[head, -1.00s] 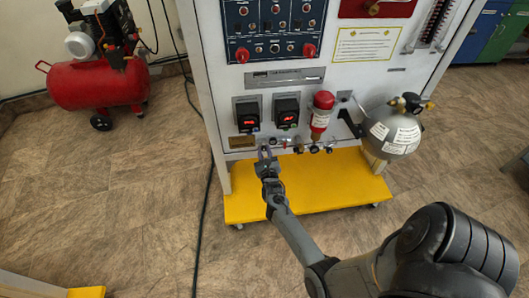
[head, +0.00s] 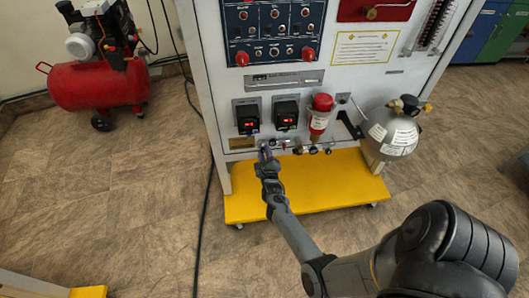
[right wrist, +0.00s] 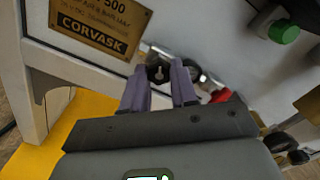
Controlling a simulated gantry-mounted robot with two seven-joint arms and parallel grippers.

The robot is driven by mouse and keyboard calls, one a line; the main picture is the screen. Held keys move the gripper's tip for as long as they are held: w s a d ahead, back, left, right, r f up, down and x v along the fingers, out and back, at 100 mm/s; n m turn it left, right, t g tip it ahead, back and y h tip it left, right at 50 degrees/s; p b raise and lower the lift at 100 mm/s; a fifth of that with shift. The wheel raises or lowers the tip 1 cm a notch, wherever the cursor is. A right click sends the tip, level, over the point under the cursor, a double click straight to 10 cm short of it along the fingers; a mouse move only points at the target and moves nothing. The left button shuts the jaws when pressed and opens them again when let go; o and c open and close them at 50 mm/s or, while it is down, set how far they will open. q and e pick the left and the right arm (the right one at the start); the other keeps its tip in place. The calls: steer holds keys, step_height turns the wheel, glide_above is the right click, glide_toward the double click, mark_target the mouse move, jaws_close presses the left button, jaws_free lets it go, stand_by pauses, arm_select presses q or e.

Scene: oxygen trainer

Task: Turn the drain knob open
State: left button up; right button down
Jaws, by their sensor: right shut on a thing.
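The drain knob (right wrist: 158,73) is a small black knob at the lower left of the trainer's white front panel, just right of the brass CORVASK plate. My right gripper (head: 265,150) reaches it from the front. In the right wrist view its two purple-grey fingers (right wrist: 159,82) stand on either side of the knob and are shut on it. In the head view the gripper hides the knob. My left gripper is not in view.
A row of small valves and gauges (head: 313,149) runs to the right of the gripper. The yellow base shelf (head: 310,190) lies below. A red filter (head: 320,112) and a grey cylinder (head: 392,133) stand out from the panel.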

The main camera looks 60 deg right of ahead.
steer(key=n+p, duration=0.5)
steer(key=n, duration=2.6)
steer(key=shift+a, duration=0.1)
stand_by(0.4)
